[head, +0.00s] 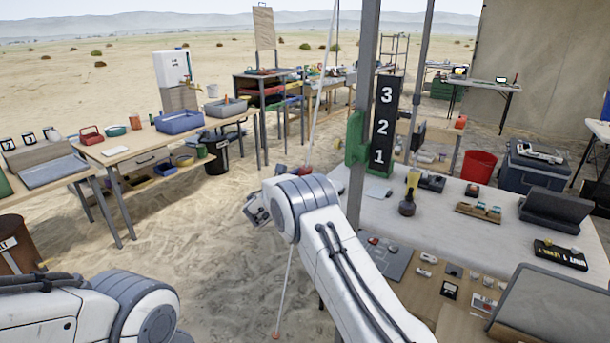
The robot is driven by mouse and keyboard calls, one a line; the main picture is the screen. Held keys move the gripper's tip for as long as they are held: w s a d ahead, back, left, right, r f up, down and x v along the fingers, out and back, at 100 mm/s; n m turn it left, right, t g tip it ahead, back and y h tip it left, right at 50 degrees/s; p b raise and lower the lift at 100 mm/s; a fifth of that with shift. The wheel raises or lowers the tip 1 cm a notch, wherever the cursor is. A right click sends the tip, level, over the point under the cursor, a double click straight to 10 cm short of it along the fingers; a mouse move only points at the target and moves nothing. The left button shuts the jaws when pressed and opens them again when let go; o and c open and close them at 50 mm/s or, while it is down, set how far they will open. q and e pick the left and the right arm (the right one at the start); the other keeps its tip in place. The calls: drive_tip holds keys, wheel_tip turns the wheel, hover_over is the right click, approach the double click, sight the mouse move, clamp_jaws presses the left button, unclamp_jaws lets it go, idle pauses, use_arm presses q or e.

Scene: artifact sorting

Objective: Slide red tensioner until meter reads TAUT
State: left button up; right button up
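A thin pale line runs down from the top of the view, left of the metal pole, to a small orange end near the sand (276,335). The red tensioner (307,170) appears as a small red piece on this line, just above my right arm's wrist. My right gripper (256,210) is left of and below the tensioner, apart from it in the picture, partly hidden by its own wrist. I cannot tell whether its fingers are open. My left arm enters at the lower left, and its gripper is out of view. I cannot make out a meter reading TAUT.
A metal pole (362,90) with a green clamp (355,138) and a black 3-2-1 board (382,125) stands right of the line. A white table (450,240) with tools is at right. A wooden table (130,145) with trays is at left. Open sand lies between.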

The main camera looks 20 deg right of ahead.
clamp_jaws()
idle(1.2)
